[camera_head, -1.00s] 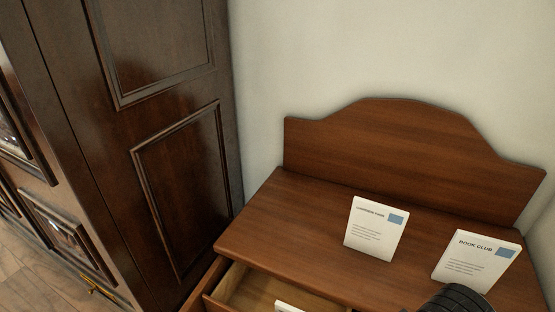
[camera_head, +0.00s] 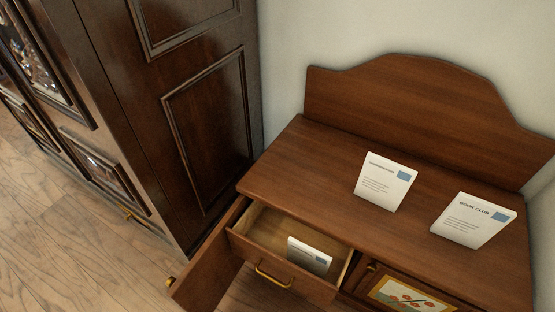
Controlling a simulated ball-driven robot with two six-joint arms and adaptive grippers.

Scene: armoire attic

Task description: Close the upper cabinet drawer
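The upper cabinet drawer (camera_head: 278,269) is pulled out at the left front of the brown wooden cabinet (camera_head: 325,178). It has a brass handle (camera_head: 273,276) on its front. A small white card or booklet (camera_head: 309,256) stands inside the drawer, leaning. Neither of my grippers shows in the head view now.
Below the drawer, a cabinet door (camera_head: 209,262) with a brass knob stands open to the left. A closed door with a painted panel (camera_head: 408,295) is at the right. A dark armoire (camera_head: 185,110) is at the left, with bare wooden floor (camera_head: 60,235) in front.

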